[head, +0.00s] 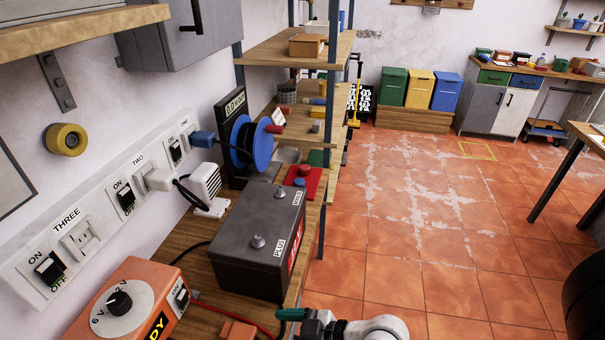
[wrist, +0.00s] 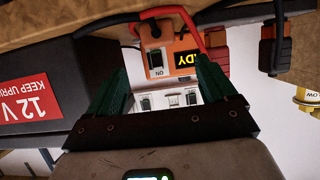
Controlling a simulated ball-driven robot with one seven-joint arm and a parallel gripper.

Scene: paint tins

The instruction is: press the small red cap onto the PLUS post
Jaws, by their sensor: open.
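The dark battery (head: 258,232) stands on the wooden bench. Its PLUS post (head: 258,241) is at the near end and bare. The MINUS post (head: 280,192) is farther back. A small red cap (head: 305,169) appears to sit on a red tray (head: 312,184) behind the battery, beside a small blue one (head: 298,182). My gripper (head: 290,315) is low at the bottom of the head view, right of and nearer than the battery. In the wrist view my gripper (wrist: 161,66) has its green fingers apart with nothing between them. The battery side (wrist: 35,95) shows there at left; its posts are hidden.
An orange charger (head: 125,300) with a red cable stands nearer on the bench. A blue cable reel (head: 252,143) and a white plug block (head: 207,188) are behind and left of the battery. A shelf upright (head: 323,190) stands right of the tray. Open tiled floor (head: 400,250) lies right.

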